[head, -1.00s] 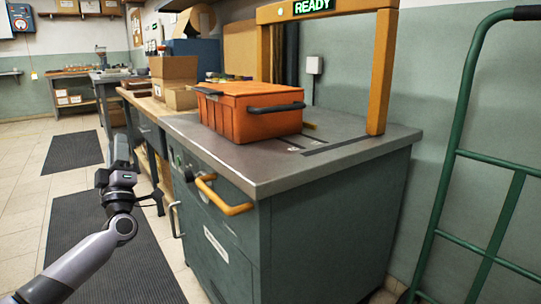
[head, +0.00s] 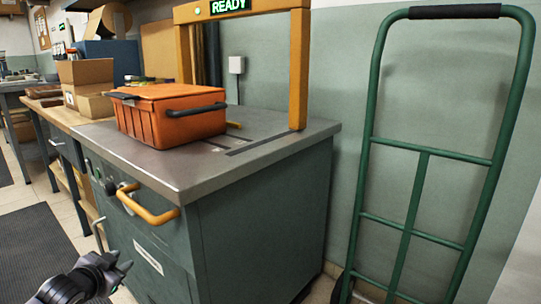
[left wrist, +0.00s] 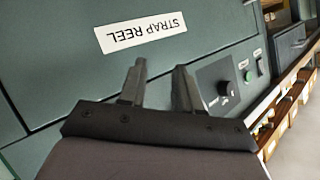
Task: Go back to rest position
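My left gripper (head: 118,270) is at the bottom left of the head view, in front of the green cabinet and below its yellow handle. In the left wrist view its two fingers (left wrist: 160,85) stand apart with nothing between them. Behind them is the cabinet front with a "STRAP REEL" label (left wrist: 142,32). My right gripper is in neither view.
An orange lidded crate (head: 178,122) sits on the strapping machine's metal top (head: 195,168), beside a yellow arch (head: 299,70) reading "READY". A green hand truck (head: 416,180) leans at the right wall. Cardboard boxes (head: 88,72) stand behind. A dark mat (head: 35,250) lies on the floor left.

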